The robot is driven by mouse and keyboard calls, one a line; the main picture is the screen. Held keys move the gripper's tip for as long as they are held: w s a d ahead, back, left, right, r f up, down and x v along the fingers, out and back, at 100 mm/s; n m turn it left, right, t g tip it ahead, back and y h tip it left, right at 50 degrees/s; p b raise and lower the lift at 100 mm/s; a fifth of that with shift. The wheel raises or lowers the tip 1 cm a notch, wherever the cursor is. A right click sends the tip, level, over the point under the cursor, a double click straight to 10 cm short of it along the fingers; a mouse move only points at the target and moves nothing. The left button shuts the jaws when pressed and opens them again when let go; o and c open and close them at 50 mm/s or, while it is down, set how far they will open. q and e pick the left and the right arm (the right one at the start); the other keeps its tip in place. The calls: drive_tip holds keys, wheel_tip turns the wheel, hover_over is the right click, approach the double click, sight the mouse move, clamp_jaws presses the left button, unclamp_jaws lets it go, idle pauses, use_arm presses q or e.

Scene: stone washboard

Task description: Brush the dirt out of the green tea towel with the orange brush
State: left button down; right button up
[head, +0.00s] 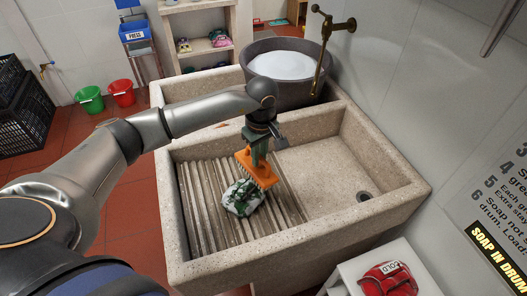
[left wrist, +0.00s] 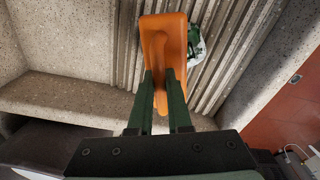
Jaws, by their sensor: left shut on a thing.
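My left gripper (head: 258,158) is shut on the orange brush (head: 257,173) and holds it by its handle over the ribbed washboard. In the left wrist view the two green fingers clamp the handle of the brush (left wrist: 162,50) from both sides. The green tea towel (head: 242,198), crumpled and patterned green and white, lies on the ribs (head: 207,207) just below and left of the brush. Part of the towel (left wrist: 195,45) shows beside the brush in the left wrist view. I cannot tell whether the bristles touch it. My right gripper is not in view.
The stone sink's smooth basin with a drain (head: 364,196) is free to the right. A brass tap (head: 326,50) and a dark drum of white suds (head: 283,66) stand behind. A white box with a red cloth (head: 388,280) stands at the front right.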

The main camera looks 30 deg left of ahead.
sight(255, 171)
use_arm(q)
drive_tip(key=shift+s+a+f+b, duration=0.15)
drive_tip(key=shift+f+b, duration=0.25)
drive_tip(key=shift+f, duration=0.6)
drive_tip(key=shift+s+a+f+b, duration=0.15)
drive_tip(key=shift+f+b, duration=0.3)
drive_tip(key=shift+f, duration=0.5)
drive_tip(key=shift+s+a+f+b, duration=0.15)
drive_tip(key=shift+f+b, duration=0.25)
drive_tip(key=shift+f, duration=0.6)
drive_tip(key=shift+r, duration=0.15)
